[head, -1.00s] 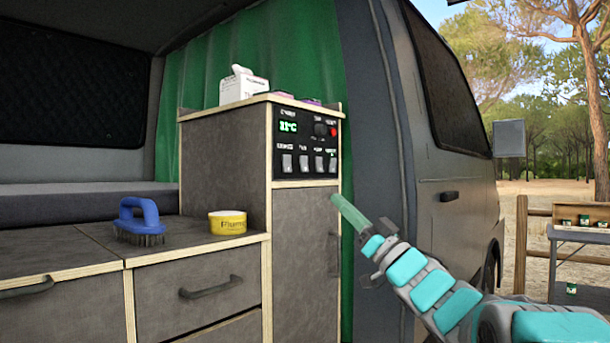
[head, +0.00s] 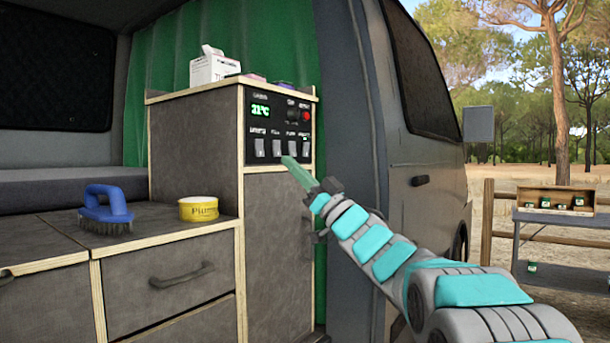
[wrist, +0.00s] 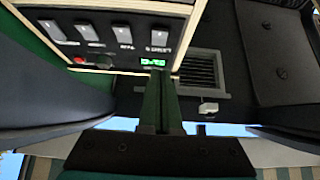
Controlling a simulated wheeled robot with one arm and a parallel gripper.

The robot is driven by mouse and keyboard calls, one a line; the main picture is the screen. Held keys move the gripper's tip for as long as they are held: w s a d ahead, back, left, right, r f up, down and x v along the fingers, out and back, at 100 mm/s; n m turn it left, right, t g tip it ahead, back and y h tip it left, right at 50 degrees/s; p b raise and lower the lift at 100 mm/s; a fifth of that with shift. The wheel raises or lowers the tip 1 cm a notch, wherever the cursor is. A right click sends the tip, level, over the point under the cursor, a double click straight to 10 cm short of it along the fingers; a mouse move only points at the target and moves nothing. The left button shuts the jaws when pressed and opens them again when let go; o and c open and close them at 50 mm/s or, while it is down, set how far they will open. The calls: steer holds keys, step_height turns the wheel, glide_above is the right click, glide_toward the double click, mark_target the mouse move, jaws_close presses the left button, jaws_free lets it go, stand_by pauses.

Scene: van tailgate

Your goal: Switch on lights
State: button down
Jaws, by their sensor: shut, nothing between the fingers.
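A black control panel (head: 269,120) with a green 21°C display (head: 260,111) is set in the top of the tall grey cabinet. A row of pale rocker switches (head: 276,147) runs along its lower part, with small labels I cannot read surely. The switches also show in the wrist view (wrist: 123,35), at top left. My gripper (head: 288,161) is shut and empty, its green tips just below the switch row, near the middle switches. I cannot tell whether the tips touch the panel. In the wrist view the shut fingers (wrist: 156,75) point towards the panel's edge.
A red knob (head: 306,116) sits at the panel's upper right. A white box (head: 214,69) stands on the cabinet top. A blue brush (head: 107,209) and a yellow tin (head: 198,208) are on the lower counter. The van door (head: 430,190) is to the right.

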mark_target(260, 148)
steer(key=w+a, duration=0.1)
steer(key=w+a+r, duration=0.1)
steer(key=a, duration=0.1)
steer(key=w+a, duration=0.1)
steer(key=shift+w+a+r, duration=0.15)
steer(key=shift+w+r, duration=0.1)
steer(key=shift+w, duration=0.1)
steer(key=shift+w+a, duration=0.25)
steer(key=shift+a, duration=0.05)
